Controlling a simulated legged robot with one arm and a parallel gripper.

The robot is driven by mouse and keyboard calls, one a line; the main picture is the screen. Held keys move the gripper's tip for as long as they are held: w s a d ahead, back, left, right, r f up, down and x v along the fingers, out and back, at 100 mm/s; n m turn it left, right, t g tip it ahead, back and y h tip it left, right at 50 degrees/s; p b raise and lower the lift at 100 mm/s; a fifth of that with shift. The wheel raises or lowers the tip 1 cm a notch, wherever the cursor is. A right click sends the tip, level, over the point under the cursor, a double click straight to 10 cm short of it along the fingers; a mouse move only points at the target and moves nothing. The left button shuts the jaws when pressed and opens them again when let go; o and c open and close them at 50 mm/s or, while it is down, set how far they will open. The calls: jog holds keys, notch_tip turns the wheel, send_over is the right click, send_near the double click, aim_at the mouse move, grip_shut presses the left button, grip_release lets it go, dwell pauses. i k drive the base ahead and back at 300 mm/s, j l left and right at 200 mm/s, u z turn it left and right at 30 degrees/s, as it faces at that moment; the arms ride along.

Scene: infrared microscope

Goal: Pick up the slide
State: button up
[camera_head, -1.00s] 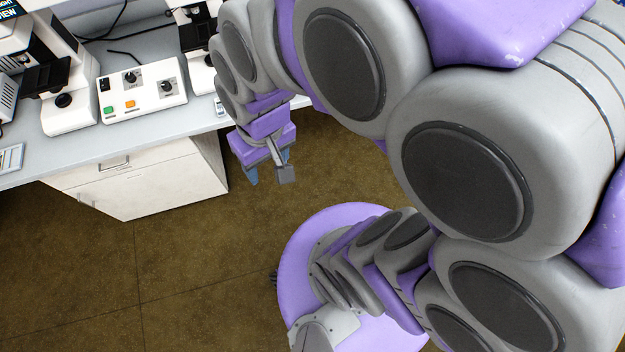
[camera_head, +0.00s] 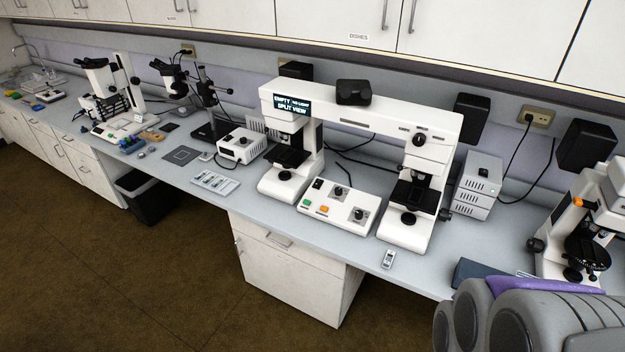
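A small pale rectangular piece with a dark patch (camera_head: 388,259) lies flat near the front edge of the counter, in front of the microscope's right-hand stage. It looks like a slide, but it is too small to be sure. A flat tray holding several slide-like pieces (camera_head: 215,182) lies further left on the counter. The white double microscope (camera_head: 372,121) stands behind, and its screen (camera_head: 291,105) reads "EMPTY", "NO LIGHT" and "SPLIT VIEW". My gripper is out of view; only part of my arm shows at the lower right.
A control box (camera_head: 338,205) with green and orange buttons sits between the microscope's two stands. Another microscope (camera_head: 585,235) stands at the right, with a dark blue flat object (camera_head: 484,272) beside it. Cabinets (camera_head: 290,262) front the counter; open floor lies at left.

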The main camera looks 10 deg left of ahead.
aim_at(389, 254)
jog(key=u, duration=1.2)
jog(key=z, duration=1.3)
jog(key=i+j+z, duration=0.1)
jog(key=j+z, duration=0.15)
jog(key=z, duration=0.2)
jog(key=i+j+z, duration=0.1)
jog(key=j+z, duration=0.7)
jog(key=j, duration=1.95)
